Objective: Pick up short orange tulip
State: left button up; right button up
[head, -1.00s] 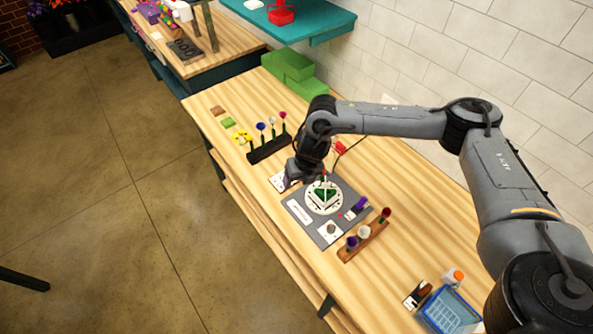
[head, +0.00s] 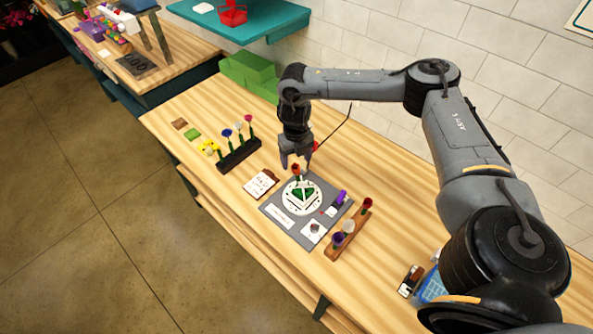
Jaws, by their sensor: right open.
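My right gripper (head: 296,163) is open and points down above the grey mat (head: 272,208) on the wooden bench. A small orange-red bloom (head: 296,168), which looks like the short orange tulip, shows at its fingertips. It stands above a green holder (head: 302,194) on a round white plate (head: 289,203). I cannot tell whether the fingers touch the bloom. The stem is too small to make out clearly. My left gripper is not in view.
A black rack (head: 240,156) with several flowers stands left of the mat. A brown rack (head: 343,245) with flowers stands at its right. A purple item (head: 342,197) lies on the mat. A red thing shows behind my gripper.

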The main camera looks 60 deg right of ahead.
aim_at(297, 164)
jog(key=shift+s+d+f+p, duration=0.1)
jog(key=shift+f+p, duration=0.35)
jog(key=shift+f, duration=2.15)
jog(key=c, duration=0.8)
